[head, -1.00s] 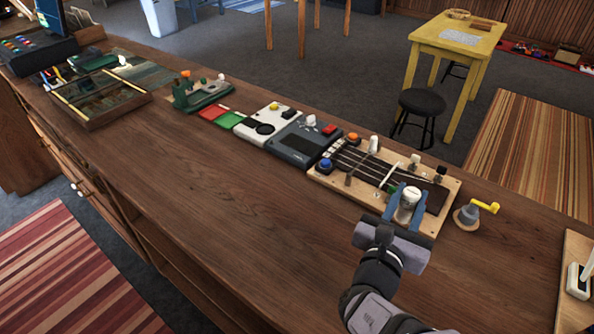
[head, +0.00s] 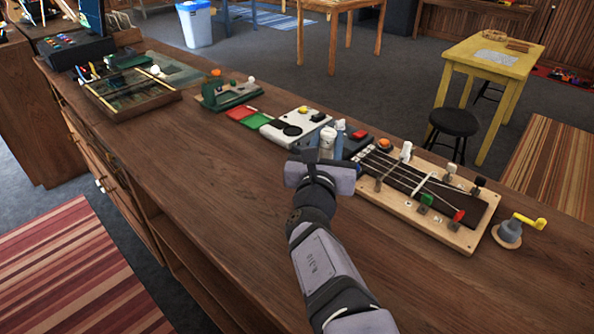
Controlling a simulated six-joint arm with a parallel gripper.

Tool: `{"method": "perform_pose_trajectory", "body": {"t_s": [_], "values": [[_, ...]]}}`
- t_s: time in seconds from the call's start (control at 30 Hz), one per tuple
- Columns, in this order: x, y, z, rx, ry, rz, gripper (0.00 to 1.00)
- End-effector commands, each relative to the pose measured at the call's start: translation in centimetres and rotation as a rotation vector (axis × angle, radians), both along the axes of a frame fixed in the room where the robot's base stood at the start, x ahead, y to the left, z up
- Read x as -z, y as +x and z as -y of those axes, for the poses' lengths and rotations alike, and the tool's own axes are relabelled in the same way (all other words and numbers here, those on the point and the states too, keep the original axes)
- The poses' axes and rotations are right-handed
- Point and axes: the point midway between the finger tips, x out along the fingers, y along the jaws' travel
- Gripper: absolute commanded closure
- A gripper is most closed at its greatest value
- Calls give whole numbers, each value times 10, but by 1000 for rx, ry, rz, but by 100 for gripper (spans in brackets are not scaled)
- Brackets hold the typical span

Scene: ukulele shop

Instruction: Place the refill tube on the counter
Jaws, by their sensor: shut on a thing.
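My gripper (head: 327,137) is shut on a white, capped tube (head: 327,143), likely the refill tube, held between its two blue fingers. The tube's lower part is hidden by my gripper's grey body. Gripper and tube show over the wooden counter (head: 220,195), in front of the dark grey device and left of the fretted board. I cannot tell whether the tube touches the counter.
The fretted board (head: 470,235) carries small blocks and pegs. A white device (head: 297,127), red and green pads (head: 250,118), a green jig (head: 228,95) and a glass-topped case (head: 130,97) line the back. A yellow-handled crank (head: 512,232) stands right. The front counter is bare.

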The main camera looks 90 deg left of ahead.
Motion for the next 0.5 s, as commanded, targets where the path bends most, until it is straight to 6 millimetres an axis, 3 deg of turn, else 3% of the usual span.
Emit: {"method": "perform_pose_trajectory", "body": {"t_s": [0.17, 0.5], "values": [[7, -1, 0, -1, -2, 1, 95], [53, 0, 0, 0, -1, 1, 95]]}}
